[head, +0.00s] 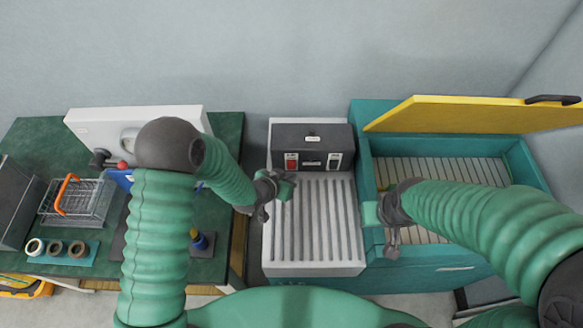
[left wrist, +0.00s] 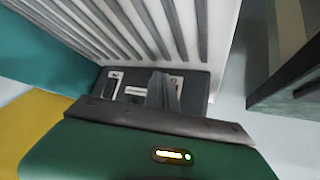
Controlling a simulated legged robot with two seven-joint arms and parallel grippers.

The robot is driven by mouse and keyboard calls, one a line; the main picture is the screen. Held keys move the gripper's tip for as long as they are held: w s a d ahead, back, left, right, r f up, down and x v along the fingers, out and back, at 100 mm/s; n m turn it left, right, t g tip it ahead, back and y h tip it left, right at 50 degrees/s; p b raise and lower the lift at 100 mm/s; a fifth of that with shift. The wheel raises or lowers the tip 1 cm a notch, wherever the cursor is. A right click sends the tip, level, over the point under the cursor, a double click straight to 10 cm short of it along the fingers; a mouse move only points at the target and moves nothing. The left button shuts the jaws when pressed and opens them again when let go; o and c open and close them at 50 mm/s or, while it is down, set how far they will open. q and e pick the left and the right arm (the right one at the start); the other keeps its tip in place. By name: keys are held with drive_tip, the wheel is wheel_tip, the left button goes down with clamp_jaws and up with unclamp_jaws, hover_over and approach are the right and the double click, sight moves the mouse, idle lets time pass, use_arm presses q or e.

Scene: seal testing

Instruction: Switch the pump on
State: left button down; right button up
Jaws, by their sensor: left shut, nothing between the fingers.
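A dark box (head: 312,146) with a front panel stands at the back of a white ribbed bench (head: 315,268). The panel has a red switch (head: 291,160) at left and a dark switch (head: 334,161) at right, with a small label between. My left gripper (head: 286,187) is shut and empty just in front of the panel, below the red switch. In the left wrist view its fingers (left wrist: 162,92) overlap the panel, hiding the red switch; the dark switch (left wrist: 114,84) shows at left. Contact cannot be told. My right gripper (head: 377,224) is by the teal chest's front left corner; its jaw state is unclear.
The teal chest (head: 450,272) at right has its yellow lid (head: 470,115) raised and a slatted inside. A green table (head: 205,270) at left holds a wire basket (head: 75,200), several rings on a teal strip (head: 90,256) and a white machine (head: 140,120).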

use_arm(q)
drive_tip(key=shift+w, duration=0.1)
drive_tip(key=shift+w, duration=0.3)
drive_tip(key=shift+w, duration=0.3)
idle(0.5)
drive_tip(key=shift+s+r, duration=0.1)
drive_tip(key=shift+s, duration=0.7)
drive_tip(key=shift+s+r+p, duration=0.15)
drive_tip(key=shift+s, duration=1.1)
drive_tip(key=shift+s+r+p, duration=0.15)
drive_tip(key=shift+s, duration=1.05)
